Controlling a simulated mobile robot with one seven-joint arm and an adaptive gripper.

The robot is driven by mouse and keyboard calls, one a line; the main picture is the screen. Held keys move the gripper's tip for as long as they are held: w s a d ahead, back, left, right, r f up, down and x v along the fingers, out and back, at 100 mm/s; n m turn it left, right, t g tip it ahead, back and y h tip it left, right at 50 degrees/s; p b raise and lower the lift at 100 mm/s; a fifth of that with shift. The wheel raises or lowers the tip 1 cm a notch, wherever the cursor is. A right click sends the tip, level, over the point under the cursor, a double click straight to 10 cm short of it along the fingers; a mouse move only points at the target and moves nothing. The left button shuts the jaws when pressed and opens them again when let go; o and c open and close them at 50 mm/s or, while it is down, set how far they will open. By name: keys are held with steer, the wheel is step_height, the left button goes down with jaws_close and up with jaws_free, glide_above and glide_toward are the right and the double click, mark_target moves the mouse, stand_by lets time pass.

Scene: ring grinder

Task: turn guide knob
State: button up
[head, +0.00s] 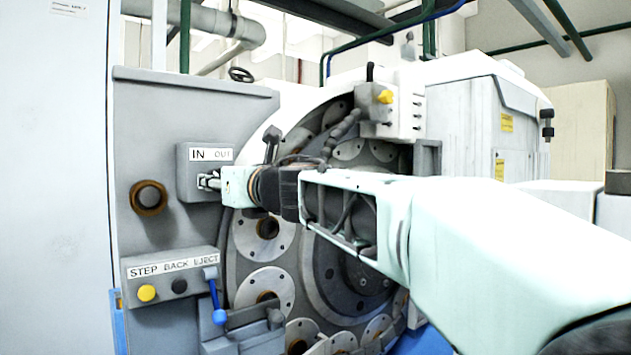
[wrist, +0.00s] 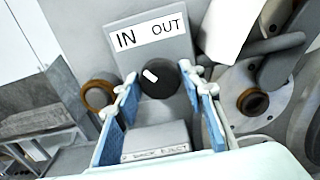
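The guide knob (wrist: 160,78) is a dark round knob with a white mark, below the IN/OUT label (wrist: 150,36) on a grey box (head: 187,172). The mark is tilted, pointing up and left. My gripper (wrist: 161,82) is open, with one blue-padded finger on each side of the knob. Small gaps seem to show between fingertips and knob; contact is not clear. In the head view my gripper (head: 208,182) is at the front of the box, and the knob is hidden behind it.
Below is a panel marked STEP BACK EJECT with a yellow button (head: 147,293), a black button (head: 179,286) and a blue-handled lever (head: 217,308). A brown ring (head: 149,197) is left of the box. The large round grinder face (head: 265,290) is close on the right.

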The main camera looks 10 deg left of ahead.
steer(key=c, duration=0.6)
steer(key=shift+m, duration=0.4)
steer(key=m+p, duration=0.6)
steer(key=m, duration=0.7)
stand_by(0.4)
steer(key=o, duration=1.1)
